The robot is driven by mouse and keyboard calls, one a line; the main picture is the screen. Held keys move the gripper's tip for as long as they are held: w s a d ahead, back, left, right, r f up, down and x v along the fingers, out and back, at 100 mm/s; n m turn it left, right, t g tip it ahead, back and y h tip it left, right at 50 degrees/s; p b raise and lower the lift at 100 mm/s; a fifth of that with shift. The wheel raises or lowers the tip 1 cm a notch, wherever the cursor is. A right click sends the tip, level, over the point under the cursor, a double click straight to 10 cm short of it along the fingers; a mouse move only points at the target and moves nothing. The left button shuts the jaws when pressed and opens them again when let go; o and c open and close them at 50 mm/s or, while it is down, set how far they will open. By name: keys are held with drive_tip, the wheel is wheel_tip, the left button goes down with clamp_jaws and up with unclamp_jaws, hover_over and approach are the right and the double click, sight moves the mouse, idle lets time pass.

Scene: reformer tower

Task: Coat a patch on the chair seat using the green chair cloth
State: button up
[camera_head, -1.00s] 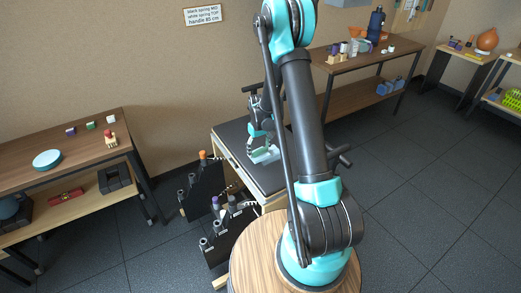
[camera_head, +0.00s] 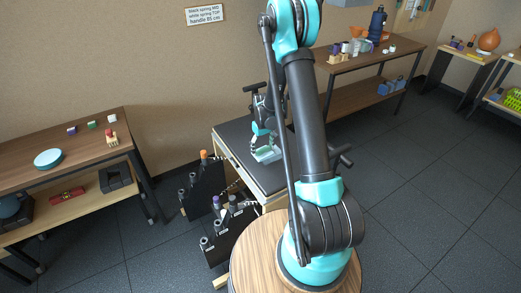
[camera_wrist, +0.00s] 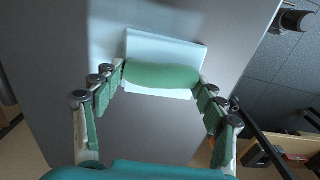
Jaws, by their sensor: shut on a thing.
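The green chair cloth (camera_wrist: 162,76) is a rounded green pad between my fingertips in the wrist view. My gripper (camera_wrist: 160,82) is shut on it, one green-padded finger at each end. A pale, nearly white rectangle (camera_wrist: 165,47) shows behind and below the cloth; I cannot tell whether it is part of the cloth or a patch on the seat. The chair seat (camera_wrist: 70,90) is a flat grey surface under the gripper. In the head view the seat (camera_head: 237,133) is dark, with my gripper (camera_head: 264,146) low over it, partly hidden by my arm.
Black racks (camera_head: 205,188) with several upright cylinders stand left of the chair. Dark bars rise behind the seat and jut out at its right. A wooden table (camera_head: 85,145) stands at the left and a longer bench (camera_head: 375,55) at the back right. The floor at right is clear.

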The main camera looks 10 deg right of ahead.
sight(264, 147)
drive_tip(key=shift+w+d, duration=0.1)
drive_tip(key=shift+d, duration=0.1)
drive_tip(key=shift+r, duration=0.1)
drive_tip(key=shift+r, duration=2.85)
